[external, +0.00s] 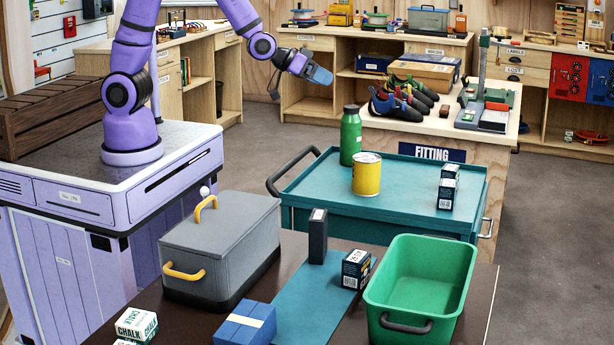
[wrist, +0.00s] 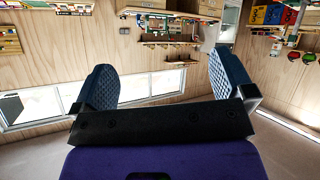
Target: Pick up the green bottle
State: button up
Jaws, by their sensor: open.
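The green bottle (external: 351,135) with a dark cap stands upright on the teal cart top (external: 320,190), near its back left edge. A yellow can (external: 367,174) stands just in front of it, to the right. My gripper (external: 318,76) is up in the air, above and left of the bottle, apart from it. In the wrist view its two blue padded fingers (wrist: 168,88) are spread wide with nothing between them. The bottle does not show in the wrist view.
Small boxes (external: 447,190) stand at the cart's right side. In front, a dark table holds a grey lidded box (external: 220,245), a green bin (external: 420,285) and several small boxes. Climbing shoes (external: 405,98) lie on the bench behind. The cart's middle is mostly clear.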

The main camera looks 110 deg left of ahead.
jog(key=a+f+n+y, duration=0.2)
jog(key=a+f+y, duration=0.3)
jog(key=a+f, duration=0.5)
jog(key=n+y, duration=0.1)
jog(key=y, duration=0.3)
send_near(351, 120)
jog(key=a+f, duration=0.1)
jog(key=a, duration=0.1)
jog(key=shift+s+a+x, duration=0.1)
jog(key=shift+s+x, duration=0.05)
jog(key=shift+x, duration=1.55)
jog(key=shift+s+a+x, duration=0.1)
jog(key=shift+s+x, duration=0.05)
jog(key=shift+x, duration=1.55)
jog(key=shift+s+a+x, duration=0.15)
jog(key=shift+x, duration=1.55)
jog(key=shift+f, duration=0.15)
jog(key=c, duration=1.5)
jog(key=shift+o, duration=0.2)
